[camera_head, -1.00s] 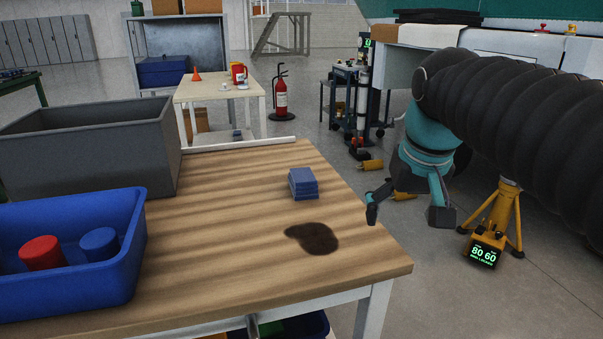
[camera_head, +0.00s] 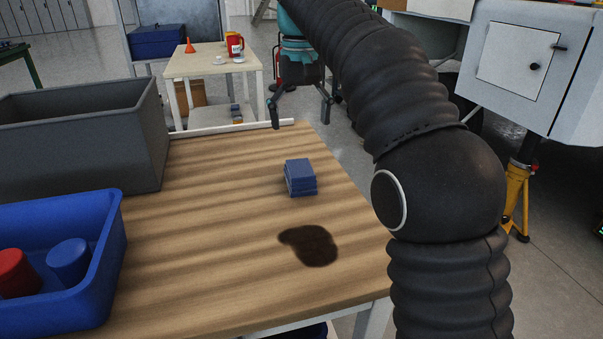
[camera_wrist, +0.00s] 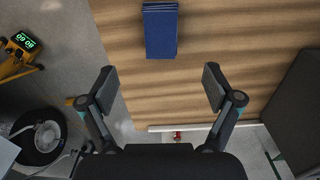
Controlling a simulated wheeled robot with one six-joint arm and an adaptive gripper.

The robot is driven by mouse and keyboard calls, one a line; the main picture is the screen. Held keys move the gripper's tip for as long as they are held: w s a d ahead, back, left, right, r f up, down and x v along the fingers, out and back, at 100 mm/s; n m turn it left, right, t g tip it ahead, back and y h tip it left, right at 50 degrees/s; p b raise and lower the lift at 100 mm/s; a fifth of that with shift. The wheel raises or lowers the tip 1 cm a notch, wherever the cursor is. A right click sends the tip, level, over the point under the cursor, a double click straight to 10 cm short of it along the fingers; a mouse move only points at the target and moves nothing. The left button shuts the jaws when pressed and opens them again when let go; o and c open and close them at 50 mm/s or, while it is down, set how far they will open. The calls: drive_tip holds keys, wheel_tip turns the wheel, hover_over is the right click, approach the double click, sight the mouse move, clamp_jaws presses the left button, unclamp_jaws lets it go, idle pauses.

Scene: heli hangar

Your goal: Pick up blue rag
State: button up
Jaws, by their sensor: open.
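The blue rag (camera_head: 300,177) lies as a folded stack on the wooden table, near its right edge. It also shows in the wrist view (camera_wrist: 160,32) at the top, a little above the space between my fingers. My gripper (camera_head: 301,112) is at the table's far right corner, beyond the rag in the head view. In the wrist view my gripper (camera_wrist: 159,88) has its two fingers wide apart with nothing between them. The fingers do not touch the rag.
A dark stain (camera_head: 310,245) lies on the table in front of the rag. A blue bin (camera_head: 105,270) with a red and a blue cylinder and a grey crate (camera_head: 80,150) stand on the left. A white strip (camera_head: 230,128) lines the far edge.

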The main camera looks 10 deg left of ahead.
hover_over(300, 168)
wheel_tip(300, 168, down, 6)
drive_tip(key=shift+s+f+b, duration=0.15)
drive_tip(key=shift+f+b, duration=0.05)
drive_tip(key=shift+b, duration=0.1)
drive_tip(key=shift+f+b, duration=0.5)
drive_tip(key=shift+f, duration=2.65)
drive_tip(key=c, duration=1.1)
